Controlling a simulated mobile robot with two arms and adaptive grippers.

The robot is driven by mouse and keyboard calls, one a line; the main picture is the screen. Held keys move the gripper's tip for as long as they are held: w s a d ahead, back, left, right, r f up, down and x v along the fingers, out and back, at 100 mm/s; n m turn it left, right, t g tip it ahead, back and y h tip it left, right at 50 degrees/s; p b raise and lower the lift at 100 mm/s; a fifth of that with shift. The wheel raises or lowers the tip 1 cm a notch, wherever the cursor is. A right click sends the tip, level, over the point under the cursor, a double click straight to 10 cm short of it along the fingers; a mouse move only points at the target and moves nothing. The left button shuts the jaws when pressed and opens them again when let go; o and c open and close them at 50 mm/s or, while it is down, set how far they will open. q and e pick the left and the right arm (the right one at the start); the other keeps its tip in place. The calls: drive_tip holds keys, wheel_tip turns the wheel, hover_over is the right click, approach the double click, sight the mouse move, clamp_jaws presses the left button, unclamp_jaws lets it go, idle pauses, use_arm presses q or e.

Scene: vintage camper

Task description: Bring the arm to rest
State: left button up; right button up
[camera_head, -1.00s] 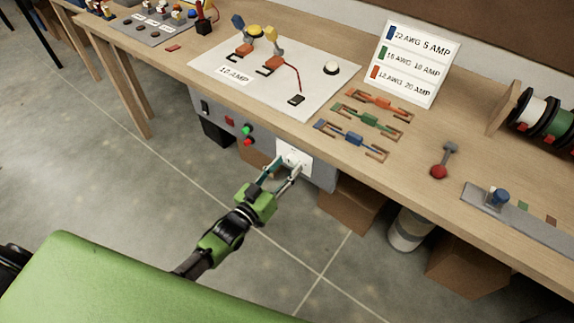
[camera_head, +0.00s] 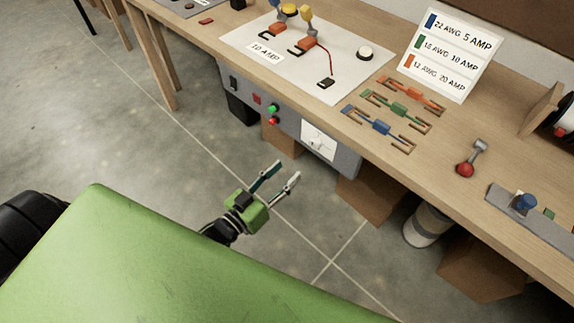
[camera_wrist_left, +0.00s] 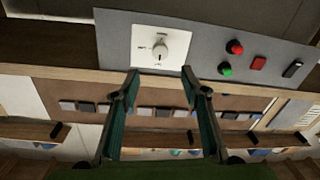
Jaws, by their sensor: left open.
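My left gripper (camera_head: 279,179) is open and empty. It hangs over the floor in front of the workbench, clear of the grey control panel (camera_head: 345,160) under the bench edge. In the left wrist view, the two fingers (camera_wrist_left: 160,85) stand apart with nothing between them. A white plate with a round knob (camera_head: 318,142) is on the panel; the knob also shows in the left wrist view (camera_wrist_left: 158,50), beyond the fingertips. My right gripper is not in view.
The wooden bench (camera_head: 430,150) holds a white board (camera_head: 300,65), a wire gauge sign (camera_head: 447,52), colored connectors (camera_head: 403,96) and a red-knobbed lever (camera_head: 466,170). Cardboard boxes (camera_head: 375,197) and a bucket (camera_head: 427,225) stand below. Red and green buttons (camera_head: 272,115) are on the panel. The floor at left is open.

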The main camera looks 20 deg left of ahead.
use_arm(q)
drive_tip(key=shift+f, duration=0.1)
drive_tip(key=s+a+f+g+y, duration=0.2)
drive_tip(key=s+f+g, duration=0.3)
drive_tip(key=f, duration=0.8)
drive_tip(key=s+a+f+g+y, duration=0.2)
drive_tip(key=s+f, duration=0.4)
drive_tip(key=f, duration=0.7)
drive_tip(key=s+f+g, duration=0.3)
drive_tip(key=s+f, duration=0.2)
drive_tip(key=s, duration=0.4)
drive_tip(key=s+f+m+g, duration=0.1)
drive_tip(key=s+f+g, duration=0.2)
drive_tip(key=s, duration=0.6)
drive_tip(key=s+f+g+y, duration=0.1)
drive_tip(key=s+f+g, duration=0.2)
drive_tip(key=s+f, duration=0.5)
drive_tip(key=shift+s+d, duration=0.4)
drive_tip(key=shift+s, duration=0.7)
